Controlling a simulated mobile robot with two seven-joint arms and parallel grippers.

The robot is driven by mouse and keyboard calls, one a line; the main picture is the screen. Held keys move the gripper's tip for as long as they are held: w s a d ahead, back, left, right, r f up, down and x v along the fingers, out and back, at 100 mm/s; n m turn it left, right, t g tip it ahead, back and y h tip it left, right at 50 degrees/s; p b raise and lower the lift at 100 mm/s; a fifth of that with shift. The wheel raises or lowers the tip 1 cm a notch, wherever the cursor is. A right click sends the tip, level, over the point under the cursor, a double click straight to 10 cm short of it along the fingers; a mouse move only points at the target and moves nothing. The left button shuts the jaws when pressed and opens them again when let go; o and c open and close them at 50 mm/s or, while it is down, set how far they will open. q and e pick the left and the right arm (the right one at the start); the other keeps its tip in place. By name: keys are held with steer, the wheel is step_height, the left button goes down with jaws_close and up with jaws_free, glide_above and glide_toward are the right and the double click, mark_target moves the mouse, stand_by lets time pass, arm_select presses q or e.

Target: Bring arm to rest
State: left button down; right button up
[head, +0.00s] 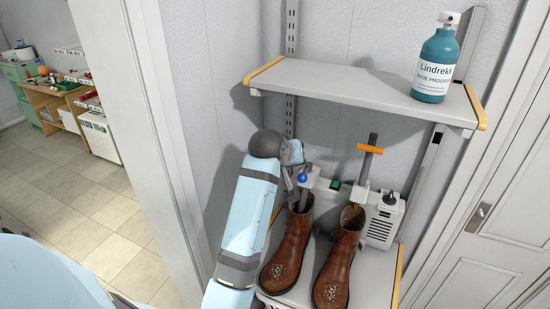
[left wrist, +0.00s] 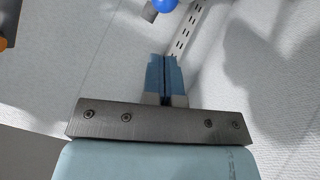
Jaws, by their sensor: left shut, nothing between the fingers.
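My left arm reaches up from the bottom of the head view. My left gripper (head: 297,178) is at its far end, just above the left boot and beside a small blue ball (head: 303,177). It is partly hidden by the wrist. In the left wrist view the two blue-grey fingers of this gripper (left wrist: 165,62) are together and hold nothing. The blue ball also shows at the top edge there (left wrist: 165,5), beyond the fingertips. My right gripper is not in view.
Two brown boots, left (head: 286,252) and right (head: 336,265), stand on a low shelf by a grey device (head: 383,222) with an orange-handled upright (head: 370,149). A teal bottle (head: 436,62) stands on the upper shelf (head: 345,85). A door frame (head: 150,120) is at left.

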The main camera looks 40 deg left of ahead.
arm_select(q)
steer(key=shift+v, duration=4.35)
steer(key=s+d+f+m+t+h, duration=0.1)
steer(key=s+d+f+m, duration=0.15)
steer(key=f, duration=0.85)
steer(key=s+d+f+m, duration=0.1)
steer(key=d+f+m, duration=0.25)
steer(key=f, duration=0.75)
steer(key=s+d+f+m+h, duration=0.1)
steer(key=s+d+f+m, duration=0.1)
steer(key=s+d+f, duration=0.3)
steer(key=s+d+f+m+h, duration=0.2)
steer(key=s+d+f, duration=0.2)
steer(key=s+f, duration=0.7)
steer(key=s+b, duration=0.1)
steer(key=s, duration=0.1)
steer(key=shift+s+d+f+t+h, duration=0.2)
steer(key=shift+s+d+t+h, duration=0.1)
steer(key=shift+d, duration=0.05)
